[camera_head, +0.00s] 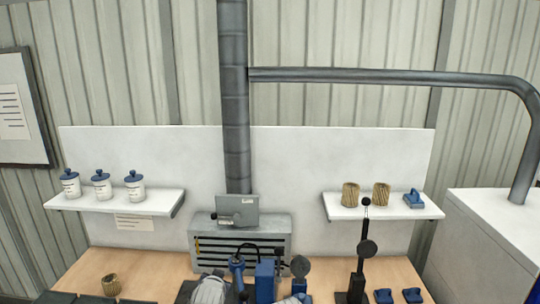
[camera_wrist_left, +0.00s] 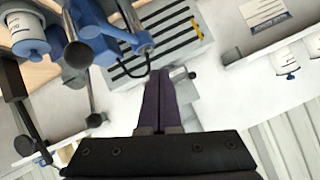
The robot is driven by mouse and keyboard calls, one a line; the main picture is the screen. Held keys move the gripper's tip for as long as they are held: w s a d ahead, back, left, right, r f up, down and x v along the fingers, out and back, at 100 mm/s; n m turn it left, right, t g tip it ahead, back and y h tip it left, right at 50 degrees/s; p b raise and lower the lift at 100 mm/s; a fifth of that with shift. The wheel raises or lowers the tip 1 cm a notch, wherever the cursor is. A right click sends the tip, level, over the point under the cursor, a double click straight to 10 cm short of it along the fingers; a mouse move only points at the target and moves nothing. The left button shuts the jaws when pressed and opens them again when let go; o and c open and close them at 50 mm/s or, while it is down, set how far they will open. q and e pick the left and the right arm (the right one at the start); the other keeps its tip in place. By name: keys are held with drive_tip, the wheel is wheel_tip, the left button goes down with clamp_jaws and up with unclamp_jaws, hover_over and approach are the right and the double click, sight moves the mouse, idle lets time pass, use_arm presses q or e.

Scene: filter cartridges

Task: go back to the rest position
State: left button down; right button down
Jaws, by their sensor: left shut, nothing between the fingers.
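My left gripper (camera_wrist_left: 160,75) is in the left wrist view, its two dark fingers shut together with nothing between them. It is in the air, in front of the slotted grey box and the white back panel in that view. Its fingertips cannot be made out in the head view. My right gripper cannot be made out in either view.
A grey slotted box (camera_head: 212,254) stands on the wooden table (camera_head: 148,268), behind a blue device (camera_head: 265,282) and a black stand (camera_head: 358,270). A left shelf (camera_head: 160,203) holds white canisters; a right shelf (camera_head: 385,213) holds tan cartridges. A tan cartridge (camera_head: 111,285) stands on the table.

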use_arm(q)
drive_tip(key=s+d+f+g+b, duration=0.3)
drive_tip(key=s+d+f+g, duration=0.2)
drive_tip(key=s+f, duration=0.4)
drive_tip(key=s+d+f+g+b, duration=0.4)
drive_tip(key=s+f+g, duration=0.2)
drive_tip(key=s+f, duration=0.3)
drive_tip(key=s, duration=0.4)
drive_tip(key=shift+s+d+f+g+b, duration=0.2)
drive_tip(key=shift+d+f+g+b, duration=0.1)
drive_tip(key=shift+d+g, duration=0.1)
